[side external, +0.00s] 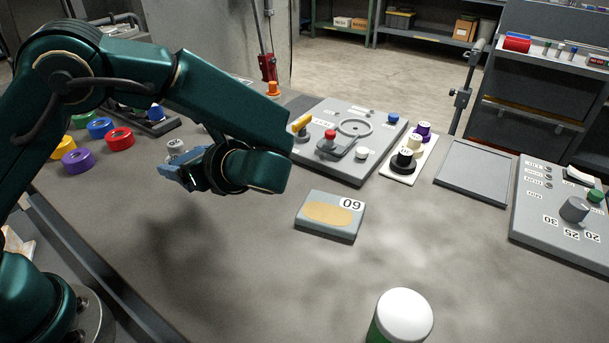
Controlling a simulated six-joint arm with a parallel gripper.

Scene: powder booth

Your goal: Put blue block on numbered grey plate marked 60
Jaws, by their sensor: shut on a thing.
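The numbered grey plate (343,226) lies near the middle of the table, with a tan oval on top and a white label reading 60, which appears upside down. My gripper (178,178) is left of the plate and apart from it, above the table. It is shut on a bluish piece that I take for the blue block; the arm's wrist and the jaws hide most of it, so its shape is not clear. The top of the plate is bare.
A grey control panel (371,168) with a red knob stands behind the plate. A white strip (427,150) holds dark and pale knobs. An empty grey tray (474,171) and a dial panel (561,236) are right. A white-lidded jar (403,317) stands in front. Coloured rings (120,138) lie left.

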